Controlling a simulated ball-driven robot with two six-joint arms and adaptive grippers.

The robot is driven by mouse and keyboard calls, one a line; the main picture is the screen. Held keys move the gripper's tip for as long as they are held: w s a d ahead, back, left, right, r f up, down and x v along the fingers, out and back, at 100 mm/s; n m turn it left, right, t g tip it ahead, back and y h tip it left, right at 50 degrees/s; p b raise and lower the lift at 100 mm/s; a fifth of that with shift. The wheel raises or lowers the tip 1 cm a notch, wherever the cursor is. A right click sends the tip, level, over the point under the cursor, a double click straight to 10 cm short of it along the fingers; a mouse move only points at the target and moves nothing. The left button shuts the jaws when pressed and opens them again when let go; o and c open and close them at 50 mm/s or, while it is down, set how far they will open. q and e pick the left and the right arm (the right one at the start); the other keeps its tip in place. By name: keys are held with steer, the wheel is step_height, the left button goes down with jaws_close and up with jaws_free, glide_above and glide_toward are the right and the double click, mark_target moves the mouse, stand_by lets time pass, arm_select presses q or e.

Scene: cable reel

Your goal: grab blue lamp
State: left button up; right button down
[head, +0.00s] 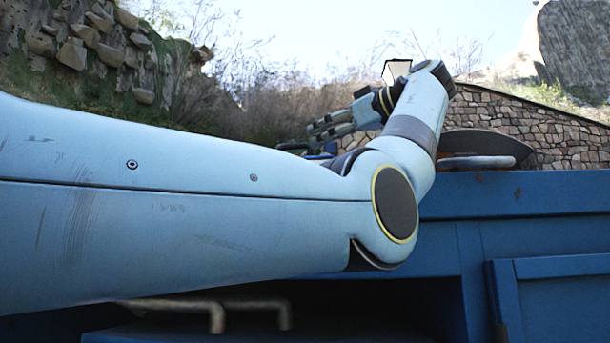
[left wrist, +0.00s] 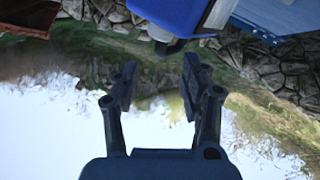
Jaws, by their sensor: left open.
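My left gripper (head: 322,127) is raised at the far end of my left arm, above the blue workbench, with its fingers toward the left. In the left wrist view its two fingers (left wrist: 160,82) stand apart with nothing between them. A bright blue rounded object (left wrist: 182,14) with a dark part below it shows at the top edge of that view, beyond the fingertips and cut off by the frame. It may be the blue lamp; I cannot tell for sure. In the head view my arm hides most of what lies behind it. My right gripper is not in view.
The blue workbench (head: 520,195) fills the lower right, with an open dark compartment below. A dark curved disc-like object (head: 487,143) stands on its top. A pale lantern-shaped thing (head: 397,68) shows behind my wrist. A stone wall (head: 525,118) stands behind. The air around the gripper looks free.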

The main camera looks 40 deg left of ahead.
mark_target(308, 147)
arm_select(q)
steer(key=shift+w+a+f, duration=0.1)
steer(key=shift+w+a, duration=0.05)
steer(key=shift+a, duration=0.2)
steer(key=a, duration=0.1)
steer(key=a+p, duration=0.1)
steer(key=a, duration=0.1)
steer(key=a+p, duration=0.1)
steer(key=shift+w+a+f, duration=0.15)
steer(key=shift+w+f, duration=0.1)
steer(key=shift+f, duration=0.15)
steer(key=shift+a+f+p, duration=0.1)
steer(key=shift+a+p, duration=0.2)
steer(key=shift+a, duration=0.05)
steer(key=shift+d, duration=0.3)
steer(key=c, duration=0.9)
jaws_close()
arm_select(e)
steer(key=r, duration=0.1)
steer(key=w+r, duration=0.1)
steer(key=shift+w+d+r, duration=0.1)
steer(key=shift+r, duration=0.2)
